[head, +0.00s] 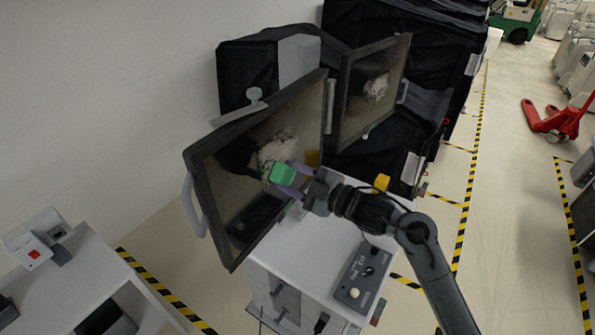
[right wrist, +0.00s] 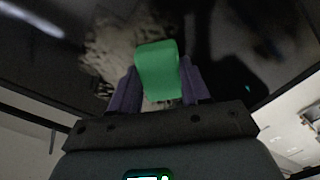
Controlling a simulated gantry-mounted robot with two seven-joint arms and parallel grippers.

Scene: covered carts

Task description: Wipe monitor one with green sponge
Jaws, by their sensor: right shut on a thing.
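The nearer monitor (head: 225,190) stands tilted on a white cart, its dark screen facing me with a pale smudge (head: 278,150) near its middle. A second monitor (head: 352,112) with a similar pale smudge (head: 376,88) stands behind it to the right. My right gripper (head: 292,179) is shut on the green sponge (head: 282,174) in front of the nearer screen, just below the smudge. In the right wrist view the sponge (right wrist: 158,70) sits between the purple fingers, close to the dark screen. I cannot tell whether it touches. My left gripper is not in view.
The white cart (head: 325,250) carries a control box (head: 360,275) at its right front. An orange block (head: 381,182) shows beside my right arm. Black-covered carts (head: 400,25) stand behind. A white table (head: 75,285) is at lower left.

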